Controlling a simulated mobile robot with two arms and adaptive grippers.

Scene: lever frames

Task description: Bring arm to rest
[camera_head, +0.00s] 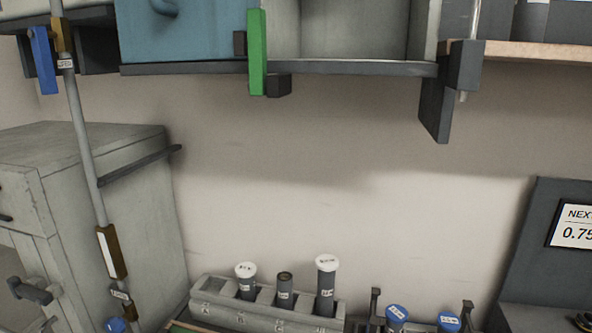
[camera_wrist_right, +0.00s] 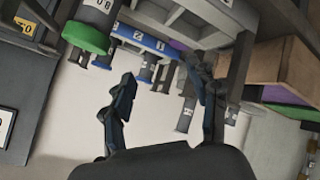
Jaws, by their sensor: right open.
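My right gripper (camera_wrist_right: 160,82) shows in the right wrist view with its two dark fingers spread apart. No object is clearly held between them, and pale wall or floor shows through the gap. Neither gripper shows in the head view, so my left gripper is out of sight. Most of my right arm is also hidden.
In the head view, a green lever (camera_head: 257,52), a blue lever (camera_head: 43,60) and a dark lever (camera_head: 435,108) hang along the shelf. A green-capped cylinder (camera_wrist_right: 87,37) is close to the right wrist camera.

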